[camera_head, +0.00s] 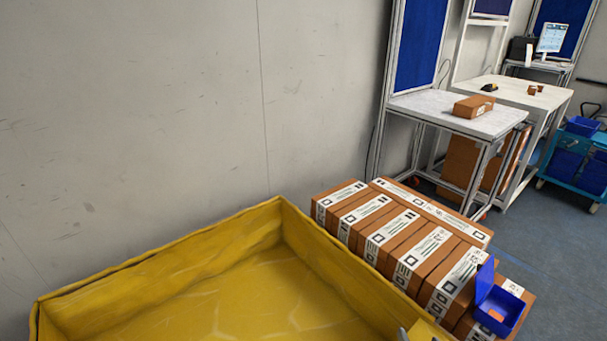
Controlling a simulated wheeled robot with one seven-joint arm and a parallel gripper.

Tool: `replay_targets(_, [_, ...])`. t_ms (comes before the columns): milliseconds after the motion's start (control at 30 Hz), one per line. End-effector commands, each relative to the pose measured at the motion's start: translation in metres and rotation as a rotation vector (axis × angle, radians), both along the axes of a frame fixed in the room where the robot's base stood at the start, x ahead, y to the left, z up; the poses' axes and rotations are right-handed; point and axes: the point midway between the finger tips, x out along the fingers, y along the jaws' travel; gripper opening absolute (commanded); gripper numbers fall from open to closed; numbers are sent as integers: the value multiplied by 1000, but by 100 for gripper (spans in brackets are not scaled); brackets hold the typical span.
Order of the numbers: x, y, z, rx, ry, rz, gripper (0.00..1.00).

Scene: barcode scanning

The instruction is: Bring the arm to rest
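My gripper cannot be made out in the head view. Only a small grey piece (403,334) shows at the bottom edge, beside the right wall of the yellow bin, and I cannot tell what it belongs to. Whether the gripper is open or holds anything is hidden.
A large open yellow bin (130,285) fills the lower left and looks empty. Several labelled brown boxes (395,238) lie right of it, with a blue open box (500,307) on top. Workbenches (460,110) and a blue cart (580,165) stand behind. Grey floor (545,230) is clear at right.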

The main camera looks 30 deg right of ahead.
Motion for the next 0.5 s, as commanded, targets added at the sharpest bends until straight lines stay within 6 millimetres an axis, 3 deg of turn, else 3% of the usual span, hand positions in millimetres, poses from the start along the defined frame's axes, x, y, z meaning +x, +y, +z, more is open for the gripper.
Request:
replay_targets(33, [-6, 23, 13, -46, -30, 50, 70])
replay_targets(200, [-28, 88, 69, -201, -144, 197, 70])
replay_targets(500, [-91, 185, 164, -354, -296, 430, 70])
